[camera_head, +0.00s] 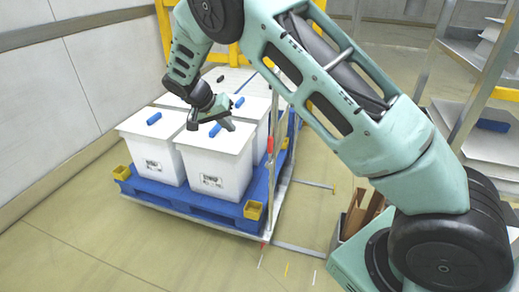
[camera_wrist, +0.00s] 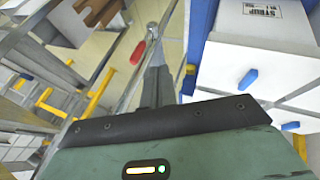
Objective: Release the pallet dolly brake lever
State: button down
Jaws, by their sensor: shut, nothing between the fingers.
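The dolly (camera_head: 190,215) carries a blue pallet (camera_head: 215,204) loaded with white lidded bins (camera_head: 216,172). A thin upright pole stands at its right side, with a red part (camera_head: 270,145) partway up. A smaller red piece (camera_head: 262,246) is low at the front right corner. I cannot tell for sure which is the brake lever. In the wrist view a red handle-like part (camera_wrist: 138,52) shows left of my fingers, apart from them. My gripper (camera_head: 231,126) is shut and empty, above the front bin near its blue handle (camera_head: 215,130). Its fingers (camera_wrist: 155,72) show together in the wrist view.
Other bins with blue handles (camera_head: 154,118) stand close under my forearm. Yellow corner blocks (camera_head: 253,210) mark the pallet's front. A metal rack (camera_head: 490,130) stands at the right, and a grey wall (camera_head: 60,90) at the left. The floor in front (camera_head: 130,255) is clear.

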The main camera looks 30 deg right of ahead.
jog(key=shift+w+d+f+m+h, duration=0.4)
jog(key=shift+w+d+f, duration=0.15)
jog(key=shift+w+d, duration=0.3)
jog(key=shift+s+d+f, duration=0.1)
send_near(271, 152)
jog(key=shift+w+d+f+b, duration=0.15)
jog(key=shift+w+d+f, duration=0.45)
jog(key=shift+d+f, duration=0.2)
jog(key=shift+w+d+f+b, duration=0.15)
jog(key=shift+w+d+f, duration=0.55)
jog(key=shift+f, duration=0.15)
